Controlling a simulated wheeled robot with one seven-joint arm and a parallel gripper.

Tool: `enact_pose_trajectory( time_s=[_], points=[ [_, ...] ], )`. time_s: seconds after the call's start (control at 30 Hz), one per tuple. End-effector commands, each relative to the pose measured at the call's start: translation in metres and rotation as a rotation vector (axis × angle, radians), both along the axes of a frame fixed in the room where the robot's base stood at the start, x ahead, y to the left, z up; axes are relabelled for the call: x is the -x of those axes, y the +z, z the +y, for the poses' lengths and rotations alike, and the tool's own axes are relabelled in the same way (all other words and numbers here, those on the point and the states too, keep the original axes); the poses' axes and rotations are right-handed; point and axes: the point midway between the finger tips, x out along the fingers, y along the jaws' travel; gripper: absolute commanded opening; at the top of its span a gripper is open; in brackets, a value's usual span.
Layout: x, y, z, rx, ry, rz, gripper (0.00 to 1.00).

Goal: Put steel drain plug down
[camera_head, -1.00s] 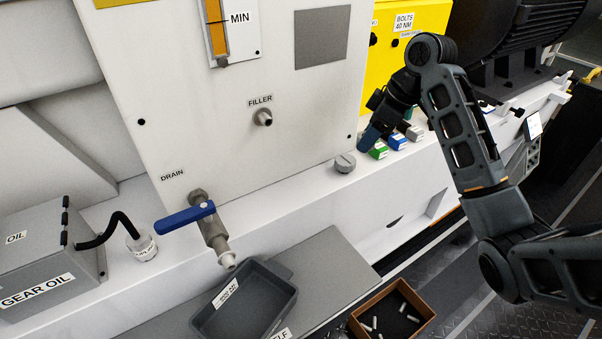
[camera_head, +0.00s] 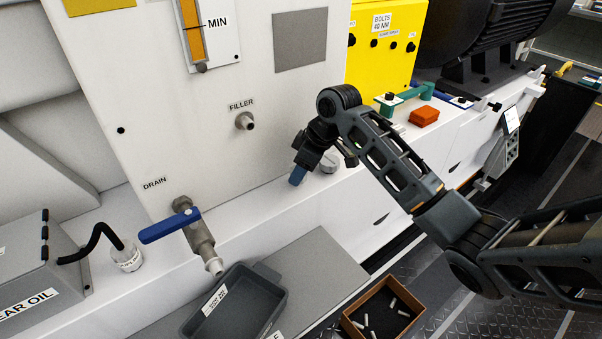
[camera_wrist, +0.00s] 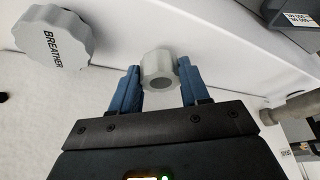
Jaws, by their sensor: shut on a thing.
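The steel drain plug (camera_wrist: 157,69) is a short grey cylinder with a round hole in its end, seen in the wrist view. My gripper (camera_wrist: 159,74) is shut on it, a blue finger on each side. In the head view my gripper (camera_head: 298,175) is low over the white ledge (camera_head: 265,200), just left of the grey breather cap (camera_head: 330,163); the plug is hidden there. The breather cap also shows at left in the wrist view (camera_wrist: 52,38). I cannot tell whether the plug touches the ledge.
The drain valve with its blue handle (camera_head: 170,226) sticks out to the left, above a grey tray (camera_head: 278,303). The filler port (camera_head: 244,121) is on the panel above. An orange block (camera_head: 424,117) lies farther right. A brown-rimmed box (camera_head: 356,301) of small pieces is below.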

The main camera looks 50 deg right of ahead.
Motion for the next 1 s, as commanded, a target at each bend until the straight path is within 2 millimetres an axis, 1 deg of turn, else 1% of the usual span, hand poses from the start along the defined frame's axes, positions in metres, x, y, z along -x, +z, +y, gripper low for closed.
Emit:
enact_pose_trajectory(
  time_s=[0.03,0.1,0.33,0.47,0.5,0.73,1.0],
  points=[
    [0.0005,-0.0073,-0.0005,0.0,-0.002,0.001,0.09],
    [0.0003,-0.0125,-0.0004,0.0,-0.001,0.001,0.09],
    [0.0,-0.0127,-0.0003,0.001,0.001,-0.001,0.09],
    [-0.0001,-0.0161,0.0001,0.0,0.001,0.0,0.09],
    [-0.0001,-0.0154,-0.0003,0.002,0.001,-0.001,0.48],
    [0.0,-0.0152,-0.0003,0.001,0.001,0.0,0.7],
    [0.0,-0.0134,-0.0005,0.001,0.001,0.0,0.71]
  ],
)
